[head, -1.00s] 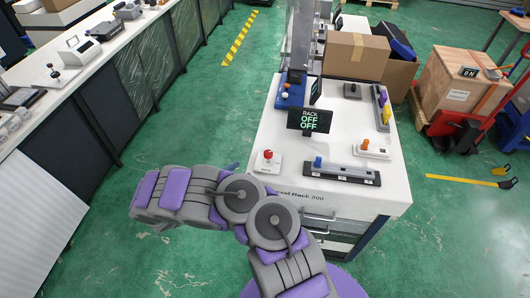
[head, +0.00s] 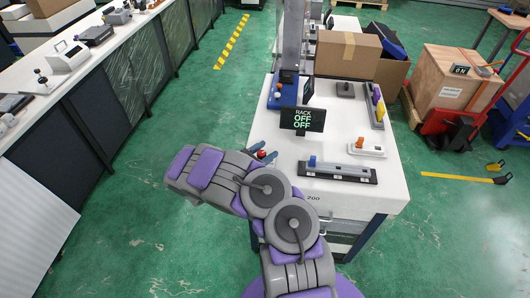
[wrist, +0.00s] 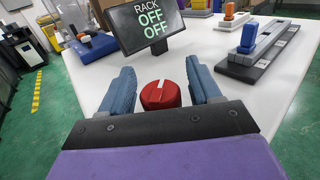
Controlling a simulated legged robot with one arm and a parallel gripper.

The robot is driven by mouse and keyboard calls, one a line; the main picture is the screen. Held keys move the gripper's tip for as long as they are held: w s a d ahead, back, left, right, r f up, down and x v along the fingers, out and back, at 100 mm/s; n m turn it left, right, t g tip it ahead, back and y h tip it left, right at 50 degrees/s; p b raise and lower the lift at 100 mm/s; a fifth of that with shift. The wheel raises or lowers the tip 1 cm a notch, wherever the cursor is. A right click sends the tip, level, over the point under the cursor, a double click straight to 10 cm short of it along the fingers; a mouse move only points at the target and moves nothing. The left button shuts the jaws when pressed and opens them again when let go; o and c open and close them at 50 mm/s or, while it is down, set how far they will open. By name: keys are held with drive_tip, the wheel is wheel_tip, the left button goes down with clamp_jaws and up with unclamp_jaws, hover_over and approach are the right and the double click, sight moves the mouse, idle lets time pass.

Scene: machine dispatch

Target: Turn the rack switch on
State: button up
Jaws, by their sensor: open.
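The rack switch shows as a red round knob with a white line (wrist: 160,96) in the wrist view. In the head view the red knob (head: 262,154) is partly hidden by my arm and gripper. My gripper (wrist: 160,88) is open, with one blue-grey finger on each side of the knob. I cannot tell whether a finger touches it. The black display (head: 303,119) behind the knob reads "RACK OFF OFF"; it also shows in the wrist view (wrist: 148,24).
On the white table (head: 340,125) are a grey slider bar with a blue knob (head: 338,172), a white base with an orange switch (head: 366,147) and a blue device (head: 285,92). A cardboard box (head: 347,52) stands at the back. Green floor is free on the left.

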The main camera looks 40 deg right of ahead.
drive_tip(key=c, duration=1)
drive_tip(key=shift+o, duration=0.2)
drive_tip(key=shift+m+g, duration=0.4)
drive_tip(key=shift+g, duration=0.3)
drive_tip(key=m+g, duration=0.1)
drive_tip(key=g, duration=0.1)
drive_tip(key=m+g, duration=0.1)
drive_tip(key=g, duration=0.1)
drive_tip(key=shift+s+m+y, duration=0.2)
drive_tip(key=shift+m+y, duration=0.2)
drive_tip(key=shift+s+a+m+g+y+b, duration=0.1)
drive_tip(key=shift+s+m+g+y+b, duration=0.1)
drive_tip(key=shift+m+g+y, duration=0.85)
drive_tip(key=shift+s+a+m+g+y+b, duration=0.15)
drive_tip(key=shift+m+g, duration=0.6)
drive_tip(key=shift+g, duration=0.9)
drive_tip(key=shift+r, duration=0.1)
drive_tip(key=o, duration=1)
drive_tip(key=shift+d, duration=0.1)
drive_tip(key=shift+c, duration=0.2)
